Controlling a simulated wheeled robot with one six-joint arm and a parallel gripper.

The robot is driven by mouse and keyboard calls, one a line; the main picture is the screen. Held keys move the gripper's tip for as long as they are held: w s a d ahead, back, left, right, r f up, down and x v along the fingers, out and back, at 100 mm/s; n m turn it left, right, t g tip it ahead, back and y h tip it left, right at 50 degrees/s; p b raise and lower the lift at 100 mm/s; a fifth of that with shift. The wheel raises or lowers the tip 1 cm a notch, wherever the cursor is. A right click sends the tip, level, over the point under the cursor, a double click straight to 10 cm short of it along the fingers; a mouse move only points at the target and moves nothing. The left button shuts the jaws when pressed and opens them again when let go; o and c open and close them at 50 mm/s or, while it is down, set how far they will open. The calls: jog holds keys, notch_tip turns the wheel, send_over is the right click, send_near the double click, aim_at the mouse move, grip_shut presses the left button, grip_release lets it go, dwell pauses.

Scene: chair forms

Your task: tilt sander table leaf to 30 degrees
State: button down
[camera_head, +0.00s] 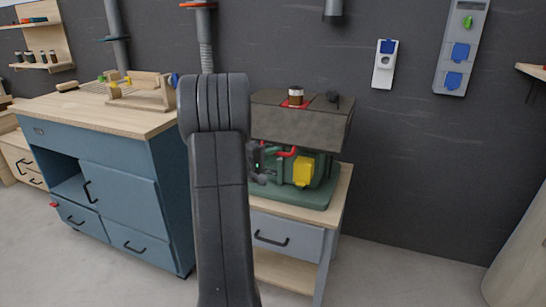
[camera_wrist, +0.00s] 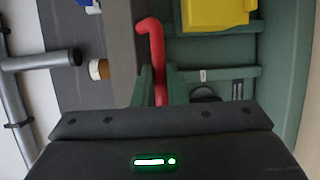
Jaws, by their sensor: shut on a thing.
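The sander stands on a small wooden-topped cabinet in the head view, with a green base (camera_head: 318,192) and a dark grey top (camera_head: 325,127) that looks roughly level. A red bent handle (camera_head: 290,152) sticks out under the grey top. It also shows in the wrist view (camera_wrist: 152,32), running down between my gripper's fingers. My gripper (camera_wrist: 160,75) is shut on the red handle's lower part. In the head view my arm partly hides the sander's left side. I cannot tell the leaf's exact angle.
A yellow box (camera_head: 303,171) sits on the sander's front, close right of the handle. A brown jar (camera_head: 296,96) stands on the grey top. A blue workbench (camera_head: 120,190) is at left. The floor at right (camera_head: 400,270) is clear.

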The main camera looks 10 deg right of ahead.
jog(key=c, duration=1.5)
grip_release()
jog(key=shift+o, duration=0.2)
jog(key=shift+a, duration=0.1)
jog(key=f+v, duration=0.1)
jog(key=v, duration=1.2)
jog(key=shift+s+a+r, duration=0.25)
jog(key=shift+s+r, duration=0.05)
jog(key=shift+r, duration=0.2)
jog(key=shift+w+d, duration=0.1)
jog(key=x, duration=1.3)
jog(key=shift+w+d, duration=0.25)
